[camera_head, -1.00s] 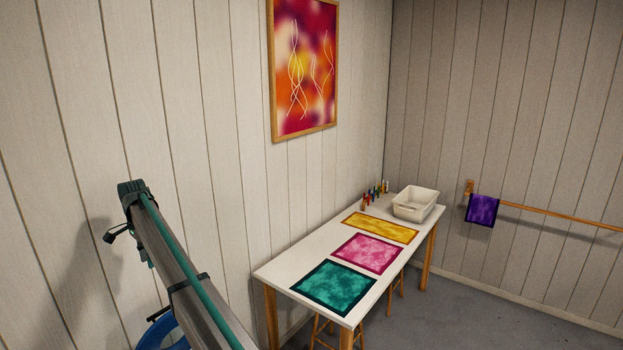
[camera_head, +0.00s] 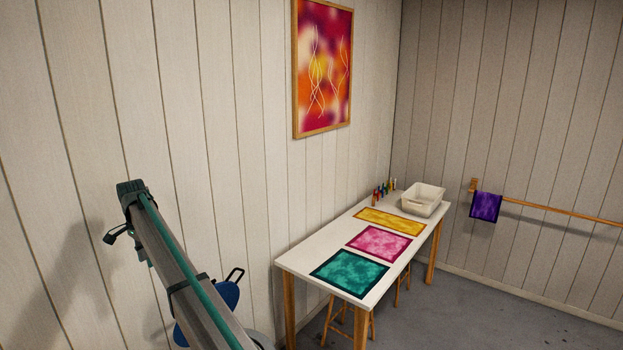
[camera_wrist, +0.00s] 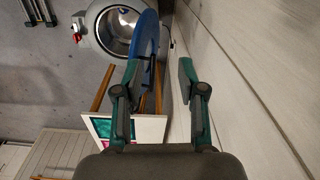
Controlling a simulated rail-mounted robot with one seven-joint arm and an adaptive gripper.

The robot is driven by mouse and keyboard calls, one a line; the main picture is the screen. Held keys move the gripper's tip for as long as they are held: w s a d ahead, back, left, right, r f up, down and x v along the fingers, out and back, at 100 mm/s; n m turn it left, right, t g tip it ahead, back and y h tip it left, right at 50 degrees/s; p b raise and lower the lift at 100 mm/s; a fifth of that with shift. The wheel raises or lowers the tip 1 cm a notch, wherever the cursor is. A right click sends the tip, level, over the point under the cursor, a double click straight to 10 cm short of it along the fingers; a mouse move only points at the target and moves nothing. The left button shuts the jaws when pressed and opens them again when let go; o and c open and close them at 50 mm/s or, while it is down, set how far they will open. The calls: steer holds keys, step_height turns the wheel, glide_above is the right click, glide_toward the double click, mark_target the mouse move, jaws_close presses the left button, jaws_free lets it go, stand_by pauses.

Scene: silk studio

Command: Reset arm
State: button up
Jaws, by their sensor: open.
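My gripper (camera_wrist: 160,82) is open in the wrist view, with its two green and grey fingers apart. No held object shows between the fingertips. A blue disc (camera_wrist: 148,40) shows edge-on beyond the left finger, which hides part of it; I cannot tell whether they touch. A blue round piece with a black handle (camera_head: 227,295) shows partly behind the arm.
A white table (camera_head: 336,247) holds teal, pink and yellow cloths, small bottles and a cream basin (camera_head: 423,200). A stool (camera_head: 335,325) is beneath it. A round metal drum (camera_wrist: 92,28) is beyond the fingers. The panelled wall (camera_wrist: 235,65) is close on the right. Floor at right is clear.

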steer(key=s+d+f+n+b, duration=0.1)
steer(key=s+d+f+n, duration=0.35)
steer(key=d+f, duration=1)
steer(key=s+d+f+n+g+b, duration=0.1)
steer(key=s+d+f+n+b, duration=0.1)
steer(key=s+d+f, duration=0.95)
steer(key=s+d+f+n+b, duration=0.1)
steer(key=s+d+f+n, duration=0.15)
steer(key=d+f, duration=1.5)
steer(key=s+d+f+g+b, duration=0.1)
steer(key=s+d+f, duration=0.6)
steer(key=s, duration=0.2)
steer(key=s+d+f+g+b, duration=0.1)
steer(key=s+d+f+b, duration=0.1)
steer(key=s+d+f, duration=0.6)
steer(key=s+d+f+m+g+b, duration=0.1)
steer(key=s+d+f, duration=0.1)
steer(key=s, duration=0.6)
steer(key=s+d+f+m+g+b, duration=0.1)
steer(key=s+d, duration=0.4)
steer(key=s, duration=0.3)
steer(key=s+d+f+m+g+b, duration=0.1)
steer(key=s+d+f+g, duration=0.1)
steer(key=s, duration=0.6)
steer(key=shift+d+f, duration=0.35)
steer(key=shift+d, duration=0.35)
